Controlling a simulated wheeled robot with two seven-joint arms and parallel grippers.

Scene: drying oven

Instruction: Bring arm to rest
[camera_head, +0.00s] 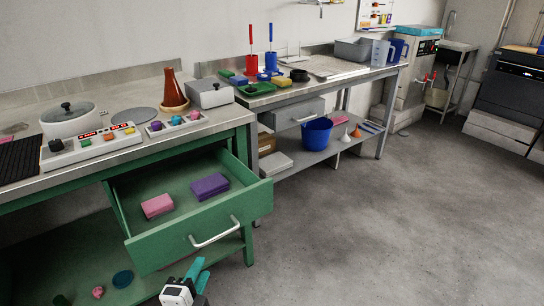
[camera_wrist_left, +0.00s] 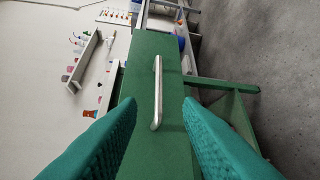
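My left gripper (camera_head: 199,275) is at the bottom of the head view, in front of and below the open green drawer (camera_head: 180,246). In the left wrist view its two teal fingers (camera_wrist_left: 160,104) stand wide apart with nothing between them. The silver drawer handle (camera_head: 215,233) is ahead of the fingers and apart from them; it also shows in the wrist view (camera_wrist_left: 157,92). The drawer holds a pink block (camera_head: 157,205) and a purple block (camera_head: 210,186). My right gripper is in neither view.
A grey bench with a blue bucket (camera_head: 316,132) stands beyond. The floor (camera_head: 400,220) at right is clear.

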